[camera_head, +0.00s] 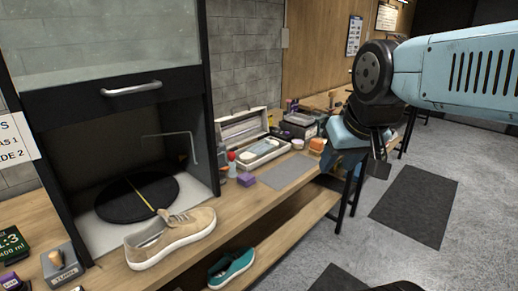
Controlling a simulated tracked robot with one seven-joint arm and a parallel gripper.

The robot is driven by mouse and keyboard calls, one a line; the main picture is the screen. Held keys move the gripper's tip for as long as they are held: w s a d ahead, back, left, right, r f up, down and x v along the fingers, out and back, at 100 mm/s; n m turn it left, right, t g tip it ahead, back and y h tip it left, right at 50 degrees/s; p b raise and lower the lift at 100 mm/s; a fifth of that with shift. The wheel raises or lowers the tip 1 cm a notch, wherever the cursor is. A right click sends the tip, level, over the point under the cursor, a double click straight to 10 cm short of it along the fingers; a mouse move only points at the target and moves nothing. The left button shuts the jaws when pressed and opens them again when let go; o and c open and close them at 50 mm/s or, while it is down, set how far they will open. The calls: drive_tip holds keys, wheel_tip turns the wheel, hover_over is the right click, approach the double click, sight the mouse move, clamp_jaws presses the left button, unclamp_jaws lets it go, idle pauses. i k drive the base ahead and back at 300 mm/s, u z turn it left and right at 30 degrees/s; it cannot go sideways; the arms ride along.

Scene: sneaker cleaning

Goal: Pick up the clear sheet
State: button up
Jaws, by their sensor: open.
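A thin, flat grey rectangle (287,172) lies on the wooden bench, between the purple block and my gripper. It is the only loose sheet-like thing I make out, but I cannot tell whether it is clear. My arm comes in from the upper right.
A tan sneaker (170,238) stands at the bench's front edge, before a dark cabinet (111,92) with a raised glass front. An open white case (262,147), a purple block (246,180) and small items crowd the bench. A teal shoe (232,268) sits on the lower shelf.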

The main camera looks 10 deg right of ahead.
sight(261, 148)
drive_tip(key=z, duration=0.1)
drive_tip(key=i, duration=1)
drive_tip(key=u, duration=0.1)
